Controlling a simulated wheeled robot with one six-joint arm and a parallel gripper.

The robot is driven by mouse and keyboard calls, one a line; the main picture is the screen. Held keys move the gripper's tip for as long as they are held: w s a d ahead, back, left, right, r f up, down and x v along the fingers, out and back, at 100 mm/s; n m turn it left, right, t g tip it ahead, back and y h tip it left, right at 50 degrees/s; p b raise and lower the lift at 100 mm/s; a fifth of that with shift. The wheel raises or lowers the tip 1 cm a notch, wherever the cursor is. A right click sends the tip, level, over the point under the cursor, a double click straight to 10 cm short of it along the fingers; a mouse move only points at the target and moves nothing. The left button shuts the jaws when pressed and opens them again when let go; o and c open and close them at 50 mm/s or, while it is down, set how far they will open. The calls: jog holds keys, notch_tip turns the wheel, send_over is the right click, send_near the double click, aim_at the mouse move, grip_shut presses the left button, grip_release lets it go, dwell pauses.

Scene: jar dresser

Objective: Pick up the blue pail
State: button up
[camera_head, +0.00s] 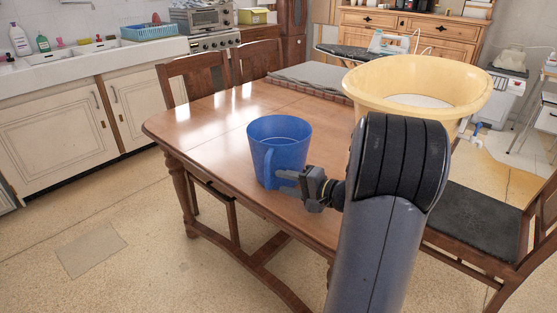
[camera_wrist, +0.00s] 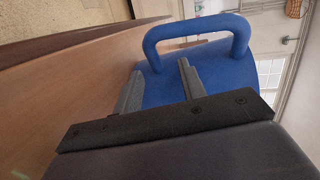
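The blue pail (camera_head: 279,148) stands upright on the wooden table, its open top up and its handle facing my arm. My gripper (camera_head: 283,182) is at the pail's lower side, by the handle. In the wrist view the pail's handle (camera_wrist: 197,30) loops just beyond the fingertips, with the pail's wall behind. My gripper (camera_wrist: 160,70) has its two fingers apart there. One end of the handle appears between the fingertips' directions, but I cannot tell whether they touch it.
The wooden table (camera_head: 215,115) has clear room left of the pail. A large yellow tub (camera_head: 415,82) is to the right, behind my arm. A folded grey cloth (camera_head: 310,77) lies at the table's far end. Chairs (camera_head: 475,222) stand around the table.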

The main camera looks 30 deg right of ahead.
aim_at(272, 180)
jog(key=x, duration=0.5)
jog(key=shift+a+f, duration=0.15)
jog(key=shift+f, duration=0.2)
jog(key=shift+c, duration=0.2)
grip_shut()
